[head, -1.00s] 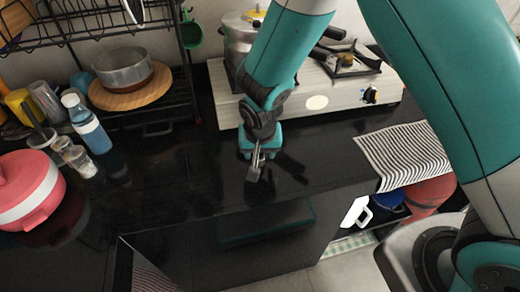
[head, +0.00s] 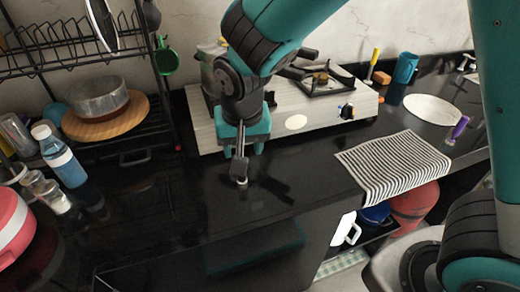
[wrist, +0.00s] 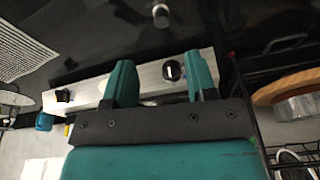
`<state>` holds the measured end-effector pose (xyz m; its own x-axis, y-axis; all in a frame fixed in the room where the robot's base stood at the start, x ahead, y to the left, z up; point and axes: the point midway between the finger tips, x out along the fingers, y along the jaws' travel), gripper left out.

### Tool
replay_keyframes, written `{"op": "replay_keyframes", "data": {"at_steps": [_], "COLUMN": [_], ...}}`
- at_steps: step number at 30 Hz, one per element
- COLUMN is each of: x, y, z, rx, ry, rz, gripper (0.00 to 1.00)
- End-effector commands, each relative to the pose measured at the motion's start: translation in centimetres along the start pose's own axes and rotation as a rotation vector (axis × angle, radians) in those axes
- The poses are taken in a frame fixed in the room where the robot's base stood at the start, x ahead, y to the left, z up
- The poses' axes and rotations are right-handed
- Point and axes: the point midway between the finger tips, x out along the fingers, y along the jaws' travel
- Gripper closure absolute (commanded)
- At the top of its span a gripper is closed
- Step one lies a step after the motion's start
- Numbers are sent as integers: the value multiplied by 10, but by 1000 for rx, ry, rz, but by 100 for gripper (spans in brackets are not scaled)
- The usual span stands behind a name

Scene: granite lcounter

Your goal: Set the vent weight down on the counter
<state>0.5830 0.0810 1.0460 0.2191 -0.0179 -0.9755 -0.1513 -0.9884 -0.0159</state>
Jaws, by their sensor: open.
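A small silvery metal piece that looks like the vent weight (head: 242,182) stands on the black counter (head: 170,215), just below my fingertips in the head view. In the wrist view the vent weight (wrist: 161,16) is a short round metal knob on the dark glossy surface. It lies beyond the fingertips, about midway between them, with a visible gap. My gripper (head: 240,165) points down over the counter in front of the stove. In the wrist view its two teal fingers (wrist: 161,78) are apart with nothing between them.
A white stove (head: 297,122) stands behind my gripper, with a pot (head: 208,73) partly hidden by my arm. A striped cloth (head: 393,165) lies to the right. A blue bottle (head: 62,158) and a dish rack stand left. The counter around the weight is clear.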

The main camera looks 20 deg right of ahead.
Motion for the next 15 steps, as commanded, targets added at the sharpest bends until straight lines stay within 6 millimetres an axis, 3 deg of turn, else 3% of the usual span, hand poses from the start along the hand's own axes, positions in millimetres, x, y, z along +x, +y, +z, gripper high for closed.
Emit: {"op": "replay_keyframes", "data": {"at_steps": [5,9,15], "x": [-63,-108,-138], "y": [27,46,59], "z": [42,92,141], "rx": [-215,-451,-680], "ry": [-89,-129,-129], "rz": [-154,-296,-413], "gripper": [48,48,48]}}
